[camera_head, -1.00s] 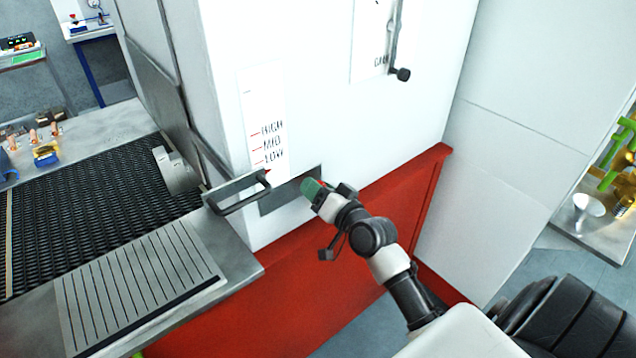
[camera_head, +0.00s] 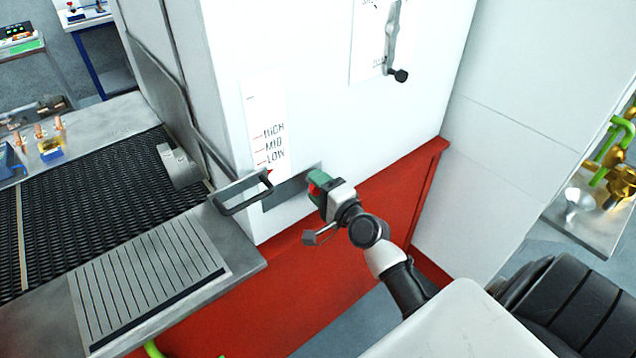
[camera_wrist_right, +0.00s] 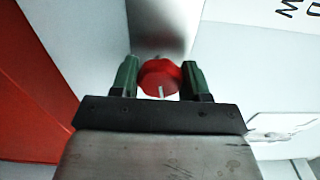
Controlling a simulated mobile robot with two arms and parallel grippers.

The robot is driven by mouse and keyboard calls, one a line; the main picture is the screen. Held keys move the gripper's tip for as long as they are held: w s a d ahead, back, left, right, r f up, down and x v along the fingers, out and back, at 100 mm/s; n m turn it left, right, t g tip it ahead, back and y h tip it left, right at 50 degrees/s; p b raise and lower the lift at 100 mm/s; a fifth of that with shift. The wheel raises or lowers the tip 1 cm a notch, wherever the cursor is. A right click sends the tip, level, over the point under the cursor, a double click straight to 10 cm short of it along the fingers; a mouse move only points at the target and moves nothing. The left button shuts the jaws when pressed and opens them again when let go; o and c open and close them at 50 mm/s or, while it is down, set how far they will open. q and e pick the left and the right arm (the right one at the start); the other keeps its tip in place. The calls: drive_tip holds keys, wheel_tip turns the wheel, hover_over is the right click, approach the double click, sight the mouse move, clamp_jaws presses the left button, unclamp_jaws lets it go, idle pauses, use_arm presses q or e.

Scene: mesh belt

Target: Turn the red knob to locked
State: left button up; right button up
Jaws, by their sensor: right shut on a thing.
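The red knob (camera_wrist_right: 160,78) sits on a grey metal plate on the machine's white front. In the right wrist view it lies between the two green fingers of my right gripper (camera_wrist_right: 162,82), which is shut on it. A pale line on the knob points roughly down in that view. In the head view only a bit of the knob (camera_head: 313,188) shows beside the green fingers of my right gripper (camera_head: 318,184). No locked marking can be read. My left gripper is not in view.
A black handle (camera_head: 243,192) juts out just left of the knob. A HIGH, MID, LOW scale (camera_head: 268,130) is above it, and a lever (camera_head: 399,75) is higher right. The mesh belt (camera_head: 100,215) and a slatted metal plate (camera_head: 150,285) lie left. A red base panel (camera_head: 415,185) runs below.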

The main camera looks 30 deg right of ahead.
drive_tip(key=shift+m, duration=1)
drive_tip(key=o, duration=0.9)
drive_tip(key=shift+s, duration=0.1)
drive_tip(key=shift+s+d+b, duration=0.15)
drive_tip(key=shift+s+b, duration=0.3)
drive_tip(key=shift+s, duration=1.3)
drive_tip(key=shift+s+d+b, duration=0.2)
drive_tip(key=shift+s+b, duration=0.2)
drive_tip(key=shift+s, duration=1.4)
drive_tip(key=shift+s+d+b, duration=0.15)
drive_tip(key=shift+s+b, duration=0.3)
drive_tip(key=shift+s, duration=1.3)
